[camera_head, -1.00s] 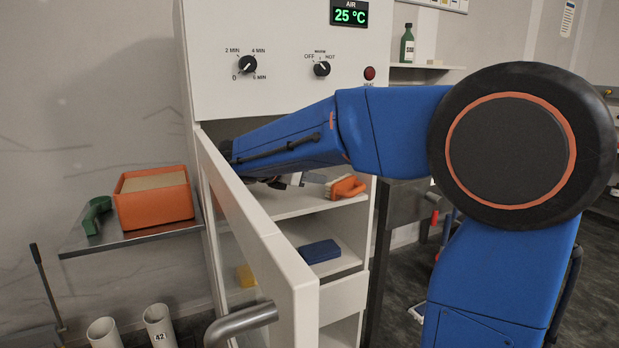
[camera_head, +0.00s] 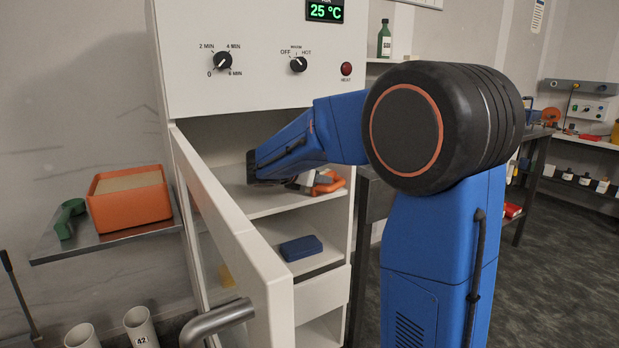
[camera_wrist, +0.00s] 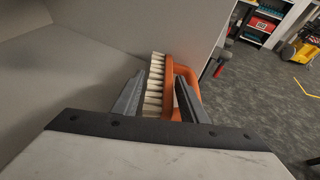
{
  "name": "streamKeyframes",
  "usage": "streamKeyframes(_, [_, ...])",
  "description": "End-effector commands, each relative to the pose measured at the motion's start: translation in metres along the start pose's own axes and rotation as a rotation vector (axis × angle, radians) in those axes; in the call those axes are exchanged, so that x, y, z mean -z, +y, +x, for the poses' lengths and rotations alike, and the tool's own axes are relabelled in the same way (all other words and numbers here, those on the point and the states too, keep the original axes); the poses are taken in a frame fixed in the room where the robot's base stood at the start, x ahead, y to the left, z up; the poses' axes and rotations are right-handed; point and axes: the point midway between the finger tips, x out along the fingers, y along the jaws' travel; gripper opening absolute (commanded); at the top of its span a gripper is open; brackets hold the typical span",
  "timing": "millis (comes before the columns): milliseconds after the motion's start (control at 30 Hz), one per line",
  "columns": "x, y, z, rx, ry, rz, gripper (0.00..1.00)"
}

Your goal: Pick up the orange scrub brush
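The orange scrub brush (camera_head: 329,183) lies on the upper shelf of the open cabinet, near its right side. In the wrist view the brush (camera_wrist: 154,88) shows pale bristles and an orange looped handle. My gripper (camera_wrist: 160,78) is open, with its two dark fingers apart. The bristles and part of the orange body show between the fingers; the right finger overlaps the handle loop. I cannot tell whether either finger touches the brush. In the head view my gripper (camera_head: 305,182) is partly hidden behind my blue arm, right beside the brush.
The cabinet door (camera_head: 228,232) stands open left of my arm. A blue block (camera_head: 301,248) lies on the lower shelf, with a yellow piece (camera_head: 226,275) seen through the door. An orange bin (camera_head: 130,200) and green tool (camera_head: 69,218) sit on the side shelf.

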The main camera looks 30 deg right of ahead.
Motion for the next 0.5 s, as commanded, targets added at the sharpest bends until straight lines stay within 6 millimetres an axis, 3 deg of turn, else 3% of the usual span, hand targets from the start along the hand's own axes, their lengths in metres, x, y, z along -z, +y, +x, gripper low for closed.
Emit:
streamKeyframes(200, [0.0,0.0,0.021,0.001,0.0,0.0,0.39])
streamKeyframes(500, [0.0,0.0,0.026,0.0,0.0,0.0,0.39])
